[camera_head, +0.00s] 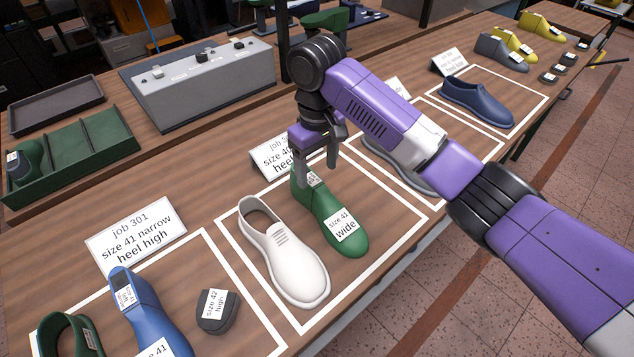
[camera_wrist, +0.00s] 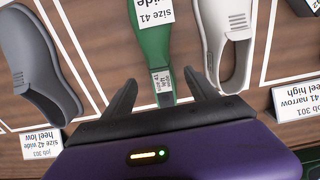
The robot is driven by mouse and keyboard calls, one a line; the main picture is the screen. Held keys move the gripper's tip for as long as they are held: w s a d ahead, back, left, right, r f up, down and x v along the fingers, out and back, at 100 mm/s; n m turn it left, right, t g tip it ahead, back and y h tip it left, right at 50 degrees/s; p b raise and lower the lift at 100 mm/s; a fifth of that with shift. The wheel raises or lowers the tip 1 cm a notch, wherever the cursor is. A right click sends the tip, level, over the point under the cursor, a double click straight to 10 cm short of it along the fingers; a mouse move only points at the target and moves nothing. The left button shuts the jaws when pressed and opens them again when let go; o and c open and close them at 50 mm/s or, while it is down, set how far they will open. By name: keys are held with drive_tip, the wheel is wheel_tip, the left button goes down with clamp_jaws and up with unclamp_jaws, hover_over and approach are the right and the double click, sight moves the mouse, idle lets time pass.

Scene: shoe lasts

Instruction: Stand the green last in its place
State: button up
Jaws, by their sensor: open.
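The green last (camera_head: 334,212), labelled "size 41 wide", stands on the wooden bench inside a white-outlined place, beside a white shoe (camera_head: 284,251). My gripper (camera_head: 331,172) is at the heel end of the green last, above it. In the wrist view the green last (camera_wrist: 151,52) lies between and beyond my two open fingers (camera_wrist: 164,90), with its small heel label near them. The fingers look apart from it. The place's job card (camera_head: 271,158) is partly hidden behind my gripper.
A blue last (camera_head: 149,308) and a dark heel piece (camera_head: 217,312) are in the job 301 place at front left. A blue shoe (camera_head: 477,102) is farther right. A green divided tray (camera_head: 72,158) and a grey control box (camera_head: 204,83) stand behind.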

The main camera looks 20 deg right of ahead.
wheel_tip(320, 180, up, 6)
idle(0.5)
wheel_tip(320, 180, up, 4)
drive_tip(key=p, duration=0.6)
drive_tip(key=shift+r, duration=0.25)
drive_tip(key=s+d+p, duration=0.1)
drive_tip(key=s+d, duration=0.2)
drive_tip(key=s, duration=0.7)
drive_tip(key=s+d, duration=0.3)
drive_tip(key=s, duration=0.8)
drive_tip(key=shift+d+p, duration=0.35)
drive_tip(key=shift+d, duration=0.05)
